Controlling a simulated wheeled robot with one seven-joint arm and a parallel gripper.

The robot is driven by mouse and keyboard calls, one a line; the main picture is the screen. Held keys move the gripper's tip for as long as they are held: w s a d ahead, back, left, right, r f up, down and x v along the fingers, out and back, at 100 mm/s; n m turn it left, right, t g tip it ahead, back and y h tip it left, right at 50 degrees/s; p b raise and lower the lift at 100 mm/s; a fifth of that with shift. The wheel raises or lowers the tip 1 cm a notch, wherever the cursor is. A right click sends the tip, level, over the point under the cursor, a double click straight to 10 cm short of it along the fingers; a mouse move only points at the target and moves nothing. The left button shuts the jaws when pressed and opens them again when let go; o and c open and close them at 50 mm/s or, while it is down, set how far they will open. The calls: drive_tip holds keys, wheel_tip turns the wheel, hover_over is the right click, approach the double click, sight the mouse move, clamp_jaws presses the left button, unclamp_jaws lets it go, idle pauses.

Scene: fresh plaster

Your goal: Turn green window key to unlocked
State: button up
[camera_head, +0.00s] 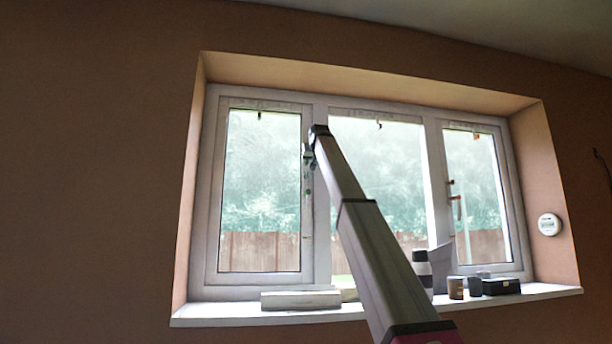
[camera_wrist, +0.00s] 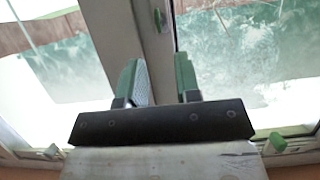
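A small green piece, likely the green window key (camera_wrist: 158,19), shows on the white window frame at the top of the wrist view, between two panes. I cannot tell which way it is turned. In the head view, my gripper (camera_head: 309,158) is raised at the upright between the left and middle panes. The wrist view shows its two green-padded fingers (camera_wrist: 158,68) spread apart with nothing between them. The green piece appears beyond the fingertips, roughly in line with the gap between them, and apart from them.
The white sill (camera_head: 220,312) holds a pale box (camera_head: 300,300), a dark-and-white bottle (camera_head: 422,268), small cups and a black box (camera_head: 501,286). An orange-brown handle (camera_head: 457,207) is on the right window. A round white device (camera_head: 549,224) is on the right reveal.

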sight(307, 173)
drive_tip(key=x, duration=0.9)
drive_tip(key=shift+r, duration=0.1)
clamp_jaws()
